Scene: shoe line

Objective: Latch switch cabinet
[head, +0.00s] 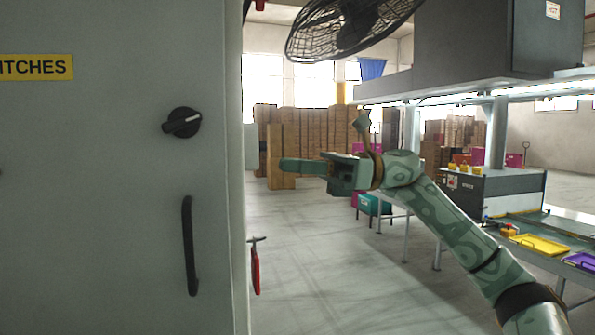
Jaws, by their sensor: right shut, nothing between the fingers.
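The switch cabinet (95,200) fills the left of the head view, a tall grey body with a flat front. A yellow label (36,67) ending in "ITCHES" is at its upper left. My right gripper (282,165) is shut and empty, pointing left, to the right of the cabinet's edge and apart from the knob and handle in the picture. My left gripper is not in view.
A red tag-like item (255,270) hangs by the cabinet's right edge. A black fan (345,28) is overhead. Stacked brown boxes (310,130) stand far back. A work line with a yellow tray (540,244) and a purple tray (582,262) is at right. The floor between is clear.

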